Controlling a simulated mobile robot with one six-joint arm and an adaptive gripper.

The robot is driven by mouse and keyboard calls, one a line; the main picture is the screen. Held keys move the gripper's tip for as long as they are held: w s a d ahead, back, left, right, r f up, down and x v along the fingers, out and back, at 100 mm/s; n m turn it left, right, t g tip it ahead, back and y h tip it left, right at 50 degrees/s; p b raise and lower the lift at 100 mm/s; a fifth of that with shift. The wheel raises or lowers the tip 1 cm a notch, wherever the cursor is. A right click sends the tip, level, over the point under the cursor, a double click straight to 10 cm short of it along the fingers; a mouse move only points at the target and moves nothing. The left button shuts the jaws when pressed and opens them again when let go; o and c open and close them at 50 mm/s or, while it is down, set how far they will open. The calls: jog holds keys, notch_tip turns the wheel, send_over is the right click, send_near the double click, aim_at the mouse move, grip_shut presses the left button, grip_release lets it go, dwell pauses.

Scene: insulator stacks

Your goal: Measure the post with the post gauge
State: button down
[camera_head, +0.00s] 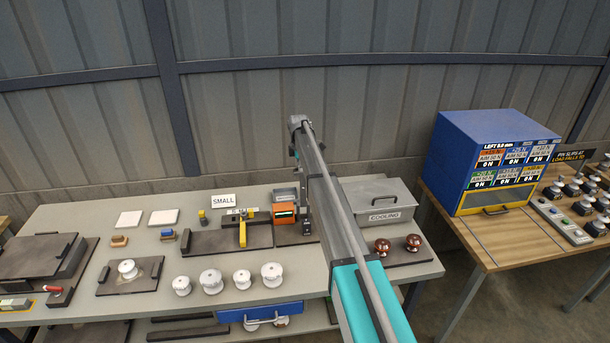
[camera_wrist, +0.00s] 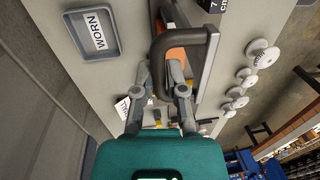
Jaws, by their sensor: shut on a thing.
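In the wrist view my gripper (camera_wrist: 164,92) has its two fingers closed around part of a grey bent frame (camera_wrist: 206,55), which I take to be the post gauge. The frame stands out in front of the fingers, with an orange part (camera_wrist: 175,56) behind it. In the head view my arm hides most of the gripper, beside an orange box (camera_head: 285,214) with a small display. White ribbed insulators (camera_head: 211,281) stand in a row at the bench front. Another white insulator (camera_head: 128,268) sits on a dark plate at left. I cannot tell which is the post.
A yellow fixture (camera_head: 243,230) sits on a dark board. A grey COOLING box (camera_head: 378,203) and brown knobs (camera_head: 412,241) are at right. A grey tray marked WORN (camera_wrist: 80,36) lies beside the gripper. A blue cabinet (camera_head: 490,160) stands on the wooden table.

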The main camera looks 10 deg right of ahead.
jog(key=shift+w+f+g+b, duration=0.2)
jog(key=shift+w+g+b, duration=0.15)
jog(key=shift+w, duration=0.25)
jog(key=shift+w+f+g+b, duration=0.25)
jog(key=shift+w+g, duration=0.1)
jog(key=shift+w, duration=0.2)
jog(key=shift+w+d+r, duration=0.1)
jog(key=shift+w, duration=0.1)
jog(key=c, duration=0.7)
grip_release()
jog(key=shift+w+f, duration=0.15)
jog(key=shift+f, duration=0.05)
jog(key=shift+s+r, duration=0.1)
jog(key=shift+s, duration=0.1)
